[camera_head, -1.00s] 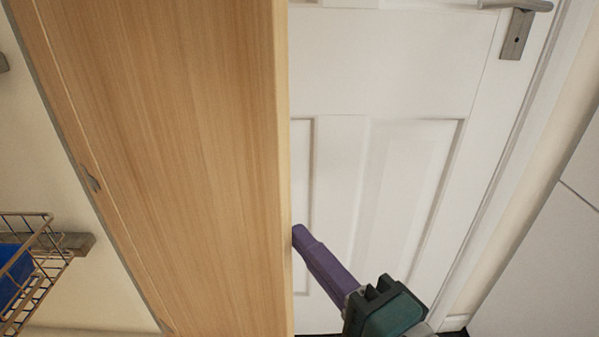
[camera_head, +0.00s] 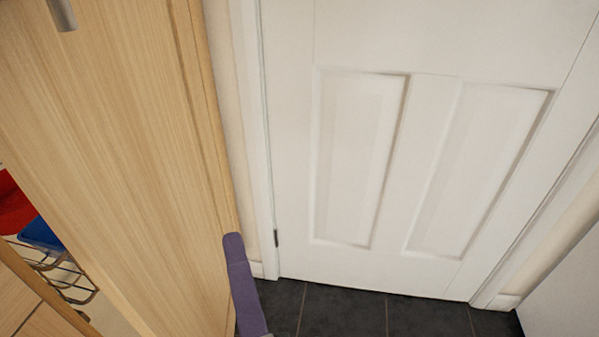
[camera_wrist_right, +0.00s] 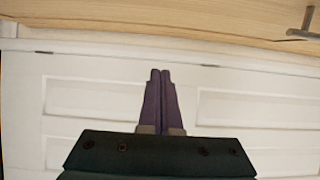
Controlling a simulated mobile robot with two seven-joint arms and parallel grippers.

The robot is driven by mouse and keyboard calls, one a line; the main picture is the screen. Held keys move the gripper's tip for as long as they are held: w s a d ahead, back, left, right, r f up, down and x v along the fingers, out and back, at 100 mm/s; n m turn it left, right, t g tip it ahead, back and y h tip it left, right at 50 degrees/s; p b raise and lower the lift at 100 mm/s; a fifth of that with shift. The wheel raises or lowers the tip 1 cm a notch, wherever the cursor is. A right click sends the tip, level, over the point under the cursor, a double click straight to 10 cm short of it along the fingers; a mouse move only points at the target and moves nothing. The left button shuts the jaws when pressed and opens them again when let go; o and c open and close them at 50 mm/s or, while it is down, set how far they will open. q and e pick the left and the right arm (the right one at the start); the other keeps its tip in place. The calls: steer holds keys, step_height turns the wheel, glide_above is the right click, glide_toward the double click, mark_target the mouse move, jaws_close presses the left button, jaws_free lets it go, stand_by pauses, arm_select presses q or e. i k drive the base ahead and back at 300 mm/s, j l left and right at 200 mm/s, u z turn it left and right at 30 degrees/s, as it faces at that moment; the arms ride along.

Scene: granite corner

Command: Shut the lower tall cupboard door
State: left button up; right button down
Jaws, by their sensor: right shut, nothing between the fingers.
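The lower tall cupboard door (camera_head: 130,150) is a light wood panel filling the left of the head view. It stands ajar, with part of the cupboard inside showing at its lower left. A grey bar handle (camera_head: 62,14) is on its face at the top. My right gripper (camera_head: 233,240) has purple fingers, shut and empty, at the door's right edge; I cannot tell whether they touch it. In the right wrist view the shut fingers (camera_wrist_right: 161,74) point toward a light wood panel (camera_wrist_right: 180,22) with a grey handle (camera_wrist_right: 305,25). My left gripper is not in view.
Inside the cupboard are a wire basket (camera_head: 75,283), a blue item (camera_head: 42,236) and a red item (camera_head: 12,205). A white panelled room door (camera_head: 430,150) stands to the right. Dark floor tiles (camera_head: 350,312) are clear in front of it.

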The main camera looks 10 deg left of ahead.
mark_target(106, 129)
steer(key=k+j, duration=0.1)
steer(key=i+l+u, duration=0.1)
steer(key=l+u, duration=0.25)
steer(key=i+l+u, duration=0.1)
steer(key=l+u, duration=0.25)
steer(key=l, duration=0.15)
